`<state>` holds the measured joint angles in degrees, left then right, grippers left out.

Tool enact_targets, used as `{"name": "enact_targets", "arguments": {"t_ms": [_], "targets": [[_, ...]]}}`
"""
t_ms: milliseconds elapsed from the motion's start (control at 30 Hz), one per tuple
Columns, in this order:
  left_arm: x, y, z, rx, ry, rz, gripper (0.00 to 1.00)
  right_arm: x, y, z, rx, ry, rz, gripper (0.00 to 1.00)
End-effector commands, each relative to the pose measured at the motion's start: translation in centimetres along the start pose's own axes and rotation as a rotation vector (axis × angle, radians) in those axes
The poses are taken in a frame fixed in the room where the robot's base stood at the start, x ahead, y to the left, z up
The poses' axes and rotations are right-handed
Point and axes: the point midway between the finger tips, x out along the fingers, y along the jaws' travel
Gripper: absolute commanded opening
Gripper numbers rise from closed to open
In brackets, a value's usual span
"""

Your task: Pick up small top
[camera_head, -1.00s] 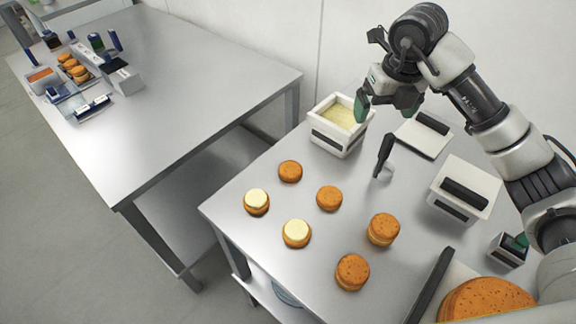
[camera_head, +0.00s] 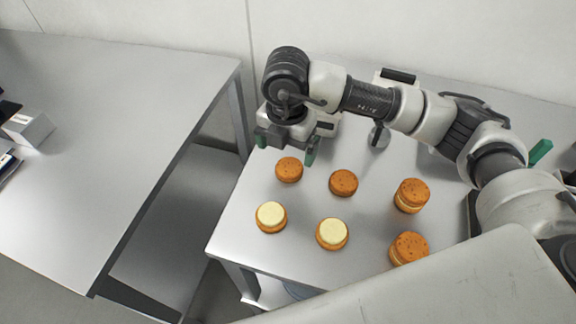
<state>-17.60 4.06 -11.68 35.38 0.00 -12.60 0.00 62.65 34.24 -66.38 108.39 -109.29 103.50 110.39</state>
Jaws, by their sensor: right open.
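Two small brown tops lie flat on the right metal table: one at the back left (camera_head: 289,170) and one to its right (camera_head: 343,183). In front of them are two rounds with pale cream on top, the left cream round (camera_head: 271,217) and the right cream round (camera_head: 332,234). My right gripper (camera_head: 286,146) is open and empty, its green-tipped fingers spread. It hangs just behind the back left top in the picture, apparently above the table. My left gripper is out of view.
Two stacked filled rounds stand at the right, one farther back (camera_head: 411,196) and one nearer (camera_head: 408,248). My arm partly hides the containers at the back. A gap separates this table from the left metal table (camera_head: 130,110), which holds a white box (camera_head: 28,127).

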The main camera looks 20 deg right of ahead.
Motion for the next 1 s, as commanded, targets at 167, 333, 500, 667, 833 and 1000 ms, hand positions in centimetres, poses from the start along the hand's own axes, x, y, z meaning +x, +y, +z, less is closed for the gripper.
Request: {"name": "enact_targets", "arguments": {"t_ms": [167, 333, 500, 667, 833, 1000], "targets": [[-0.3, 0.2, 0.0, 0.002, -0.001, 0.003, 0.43, 1.5, -0.1, 0.0, -0.001, 0.0, 0.0, 0.95], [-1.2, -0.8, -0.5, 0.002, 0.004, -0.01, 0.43, 3.3, -0.4, 0.2, 0.0, 0.001, -0.003, 0.95], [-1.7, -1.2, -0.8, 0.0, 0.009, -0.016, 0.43, 5.8, -0.5, 0.4, -0.002, 0.001, -0.001, 0.95], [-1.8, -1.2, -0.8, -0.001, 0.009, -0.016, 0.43, 6.7, -0.5, 0.4, -0.002, -0.001, 0.002, 0.95], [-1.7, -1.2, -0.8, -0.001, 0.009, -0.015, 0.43, 6.7, -0.5, 0.4, -0.003, -0.001, 0.002, 0.95], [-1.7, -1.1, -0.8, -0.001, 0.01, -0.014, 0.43, 6.7, -0.5, 0.4, -0.003, -0.001, 0.002, 0.69]]}}
